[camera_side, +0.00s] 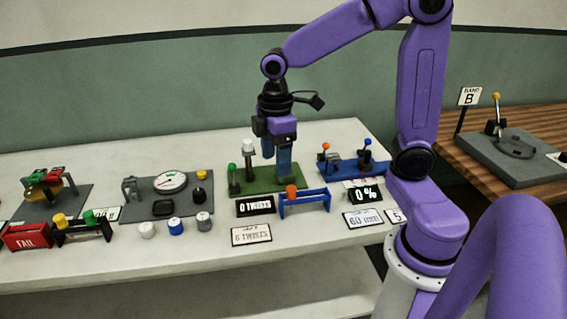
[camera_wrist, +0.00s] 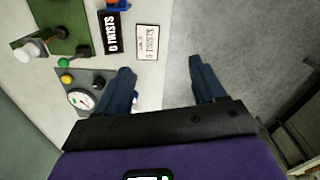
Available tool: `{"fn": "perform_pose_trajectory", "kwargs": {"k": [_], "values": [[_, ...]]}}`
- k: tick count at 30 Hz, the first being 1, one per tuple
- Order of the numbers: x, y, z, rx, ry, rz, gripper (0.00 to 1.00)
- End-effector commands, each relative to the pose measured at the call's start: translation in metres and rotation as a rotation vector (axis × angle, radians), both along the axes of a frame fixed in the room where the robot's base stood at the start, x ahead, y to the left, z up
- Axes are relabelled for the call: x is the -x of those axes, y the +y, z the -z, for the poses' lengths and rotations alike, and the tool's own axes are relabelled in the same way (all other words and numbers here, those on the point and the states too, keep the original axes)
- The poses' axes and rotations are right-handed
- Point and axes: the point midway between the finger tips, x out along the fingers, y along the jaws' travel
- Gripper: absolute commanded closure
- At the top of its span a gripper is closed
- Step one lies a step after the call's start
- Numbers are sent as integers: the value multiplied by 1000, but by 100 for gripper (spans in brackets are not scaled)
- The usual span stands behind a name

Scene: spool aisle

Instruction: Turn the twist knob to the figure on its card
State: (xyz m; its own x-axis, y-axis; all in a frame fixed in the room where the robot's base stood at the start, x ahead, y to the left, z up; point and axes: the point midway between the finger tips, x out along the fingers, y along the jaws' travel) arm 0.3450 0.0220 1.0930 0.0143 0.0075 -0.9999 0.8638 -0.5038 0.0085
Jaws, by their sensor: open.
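A green board (camera_side: 262,184) carries a white-capped post (camera_side: 248,148), which looks like the twist knob, and a green-topped post (camera_side: 233,172). In the wrist view the white cap (camera_wrist: 27,51) is at upper left, on the green board (camera_wrist: 68,22). The board's black display (camera_side: 256,207) reads 0 TWISTS. A white card (camera_side: 250,234) in front of it seems to read 6 TWISTS. My gripper (camera_side: 284,174) points down, open and empty. In the side view it overlaps the board's right part. In the wrist view its fingertips (camera_wrist: 160,80) are well apart from the white cap.
A blue stand with an orange knob (camera_side: 291,191) is by the display. A gauge panel (camera_side: 172,182) stands left, with several small jars in front. A blue board (camera_side: 352,166) with small levers and a 0 % display (camera_side: 366,194) are right. The table's front strip is mostly clear.

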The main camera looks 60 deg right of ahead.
Motion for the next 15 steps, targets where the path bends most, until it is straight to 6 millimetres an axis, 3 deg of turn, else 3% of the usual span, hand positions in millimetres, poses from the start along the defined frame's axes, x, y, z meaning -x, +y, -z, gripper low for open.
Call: {"fn": "perform_pose_trajectory", "kwargs": {"k": [1, 6, 12, 15], "values": [[-19, -13, 1, 3, 3, 16, 31], [-69, -65, 2, 5, 6, 34, 31], [-110, -143, 7, 7, 11, 53, 31], [-120, -179, 11, 7, 14, 58, 31]]}}
